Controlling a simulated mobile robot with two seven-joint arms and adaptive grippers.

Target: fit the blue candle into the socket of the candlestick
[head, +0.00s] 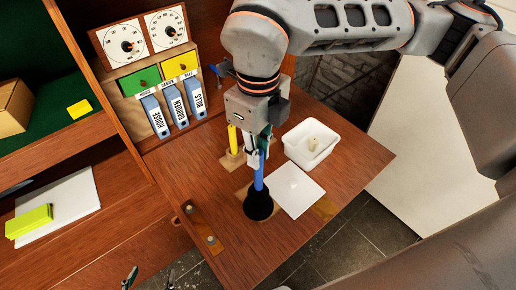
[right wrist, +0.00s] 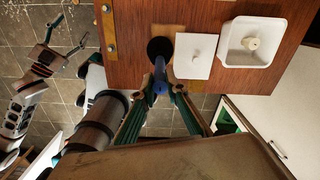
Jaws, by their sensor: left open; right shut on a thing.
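The blue candle (head: 259,176) is upright in my right gripper (head: 254,160), which is shut on it. The black candlestick (head: 258,206) stands on the wooden desk leaf, directly below the candle in the head view. The candle's lower end meets the candlestick's top there; I cannot tell whether it is inside the socket. In the right wrist view the blue candle (right wrist: 160,87) is between my right fingers (right wrist: 166,90), with the candlestick (right wrist: 158,48) beyond. My left gripper (head: 150,278) is open and empty at the bottom edge of the head view, off the desk.
A yellow candle (head: 233,138) stands in a wooden block behind my right gripper. A white tray (head: 295,154) with a small cream object and a white square (head: 298,191) lie to the right. Blue binders (head: 176,108) stand at the back. The desk leaf's front left is mostly clear.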

